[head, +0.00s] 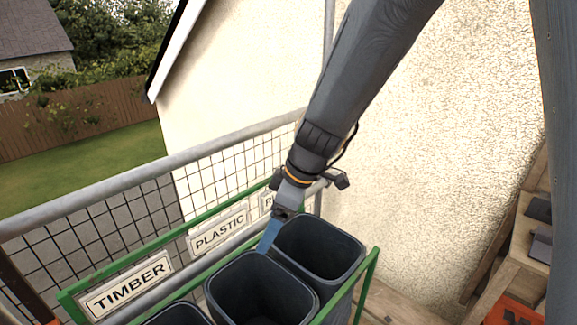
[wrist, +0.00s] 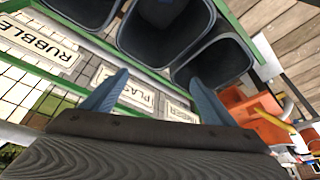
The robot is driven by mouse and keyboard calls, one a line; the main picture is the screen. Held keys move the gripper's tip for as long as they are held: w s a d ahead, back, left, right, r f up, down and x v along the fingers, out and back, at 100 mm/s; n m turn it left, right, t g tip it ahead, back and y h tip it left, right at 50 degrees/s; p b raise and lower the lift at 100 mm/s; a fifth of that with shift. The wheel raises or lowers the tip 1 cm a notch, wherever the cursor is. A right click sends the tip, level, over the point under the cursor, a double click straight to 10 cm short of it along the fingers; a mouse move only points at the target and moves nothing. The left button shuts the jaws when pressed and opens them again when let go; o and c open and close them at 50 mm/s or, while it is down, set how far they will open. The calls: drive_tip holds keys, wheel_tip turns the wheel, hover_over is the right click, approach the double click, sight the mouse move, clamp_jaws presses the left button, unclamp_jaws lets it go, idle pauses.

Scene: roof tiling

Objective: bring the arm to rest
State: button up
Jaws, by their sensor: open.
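My gripper (head: 268,243) hangs from my arm over the row of dark bins, pointing down near the back rim of the middle bin (head: 262,290). In the wrist view the two blue fingers of my gripper (wrist: 160,77) stand wide apart with nothing between them. The right-hand bin (head: 335,250) is just beside the gripper in the head view. A third bin (head: 178,316) is cut off at the bottom edge. The bins look empty where their insides show.
A green frame (head: 365,285) holds the bins, with signs for TIMBER (head: 127,285), PLASTIC (head: 219,231) and a partly hidden RUBBLE (wrist: 38,40). A grey guard rail (head: 150,180) with mesh runs behind. A rendered wall (head: 430,150) stands close on the right. Orange items (wrist: 260,120) lie beyond the bins.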

drive_tip(key=s+d+m+h, duration=0.2)
drive_tip(key=s+d+m, duration=0.2)
drive_tip(key=d+m, duration=0.4)
drive_tip(key=s+d+m+h, duration=0.2)
drive_tip(key=d+m, duration=0.6)
drive_tip(key=d, duration=0.9)
drive_tip(key=s, duration=0.2)
drive_tip(key=shift+s+d+f+t, duration=0.15)
drive_tip(key=shift+s+f+t, duration=0.15)
drive_tip(key=shift+s+f, duration=0.1)
